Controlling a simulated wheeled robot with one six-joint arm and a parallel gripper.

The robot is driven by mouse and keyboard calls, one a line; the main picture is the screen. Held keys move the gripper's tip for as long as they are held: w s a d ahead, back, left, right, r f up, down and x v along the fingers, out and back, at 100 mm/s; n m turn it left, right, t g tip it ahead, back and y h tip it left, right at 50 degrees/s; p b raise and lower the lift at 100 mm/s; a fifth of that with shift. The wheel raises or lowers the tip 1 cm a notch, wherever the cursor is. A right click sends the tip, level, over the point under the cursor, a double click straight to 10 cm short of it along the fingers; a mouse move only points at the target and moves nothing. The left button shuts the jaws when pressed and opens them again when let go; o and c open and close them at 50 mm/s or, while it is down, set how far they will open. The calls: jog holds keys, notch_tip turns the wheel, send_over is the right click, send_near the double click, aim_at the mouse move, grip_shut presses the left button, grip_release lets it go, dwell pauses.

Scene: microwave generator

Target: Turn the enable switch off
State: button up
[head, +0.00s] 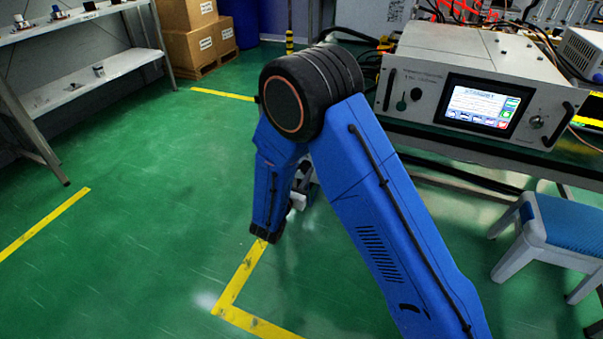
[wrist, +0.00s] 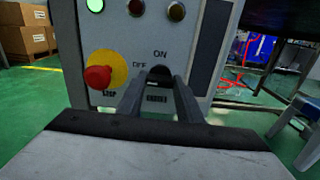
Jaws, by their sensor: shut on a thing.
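The enable switch (wrist: 160,73) is a dark knob on a grey panel (wrist: 120,35) in the wrist view, with ON printed above it and OFF to its left. My gripper (wrist: 158,84) reaches up to the panel, its two fingers on either side of the knob, shut on it. The fingers partly cover the knob, so its exact turn angle is hard to tell. In the head view my blue arm hides the switch and most of the gripper.
A red stop button (wrist: 97,78) on a yellow disc sits left of the switch. A lit green lamp (wrist: 95,5) and two dark ones are above. The generator box (head: 470,85) stands on a bench at right, a blue-topped stool (head: 560,222) before it. Green floor at left is clear.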

jog(key=shift+f+n, duration=0.1)
jog(key=shift+n, duration=0.2)
jog(key=o, duration=1.1)
jog(key=v, duration=1.7)
jog(key=shift+s+a, duration=0.1)
jog(key=shift+s, duration=0.1)
